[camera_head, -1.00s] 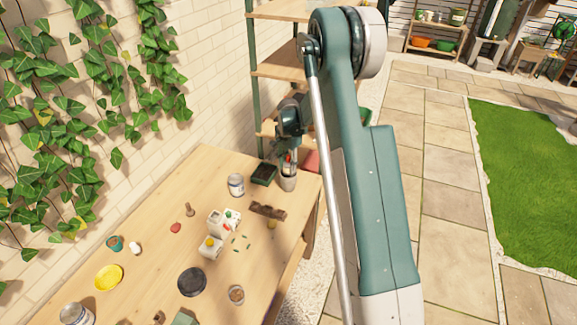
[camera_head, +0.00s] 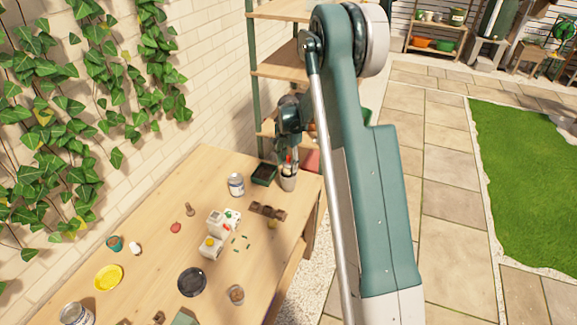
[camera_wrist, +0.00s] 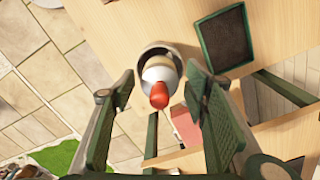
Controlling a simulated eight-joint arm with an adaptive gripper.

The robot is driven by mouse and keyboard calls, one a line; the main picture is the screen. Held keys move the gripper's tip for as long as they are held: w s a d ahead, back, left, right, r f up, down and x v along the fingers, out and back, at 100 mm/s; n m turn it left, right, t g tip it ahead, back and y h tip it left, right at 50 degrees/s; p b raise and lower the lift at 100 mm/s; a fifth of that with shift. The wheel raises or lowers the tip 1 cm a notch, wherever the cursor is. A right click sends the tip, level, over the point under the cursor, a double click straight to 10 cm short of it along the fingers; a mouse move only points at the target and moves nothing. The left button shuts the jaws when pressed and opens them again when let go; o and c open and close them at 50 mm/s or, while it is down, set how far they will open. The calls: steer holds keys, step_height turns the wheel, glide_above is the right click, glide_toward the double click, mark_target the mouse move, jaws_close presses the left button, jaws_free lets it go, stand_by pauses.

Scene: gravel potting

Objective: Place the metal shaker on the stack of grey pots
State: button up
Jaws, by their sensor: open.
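The grey pots (camera_head: 288,183) stand at the table's far right corner; how many are stacked cannot be told. In the wrist view their round rim (camera_wrist: 157,46) surrounds a silvery-white rounded body with a red tip (camera_wrist: 160,72), which seems to be the metal shaker. It sits upright or nearly so within the rim; its lower part is hidden. My gripper (camera_wrist: 160,82) is open, one finger on each side of the red tip, with visible gaps. In the head view my gripper (camera_head: 289,150) is just above the pots, partly behind my arm.
A dark green-edged tray (camera_head: 264,174) is close beside the pots, and a can (camera_head: 236,184) stands left of it. Shelving (camera_head: 283,73) rises behind the table corner.

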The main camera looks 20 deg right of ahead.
step_height(320, 180, up, 11)
steer(key=shift+f+b, duration=0.15)
steer(key=shift+b, duration=0.25)
stand_by(0.7)
steer(key=shift+s+a+r, duration=0.15)
steer(key=shift+a+r, duration=0.05)
steer(key=shift+r, duration=0.2)
steer(key=s+a+r+n+t, duration=0.25)
steer(key=s+a+r, duration=0.25)
steer(key=s+r, duration=0.5)
steer(key=s+a+r+n+t, duration=0.1)
steer(key=s+a+r+n, duration=0.35)
steer(key=s+r, duration=0.55)
steer(key=s+a+n+t, duration=0.2)
steer(key=s+a+n, duration=0.1)
steer(key=s, duration=1)
steer(key=s+a+n+t, duration=0.1)
steer(key=s+a+n, duration=0.3)
steer(key=s, duration=0.9)
steer(key=shift+s+a+f+t, duration=0.15)
steer(key=shift+s+a+t, duration=0.25)
steer(key=shift+a, duration=0.2)
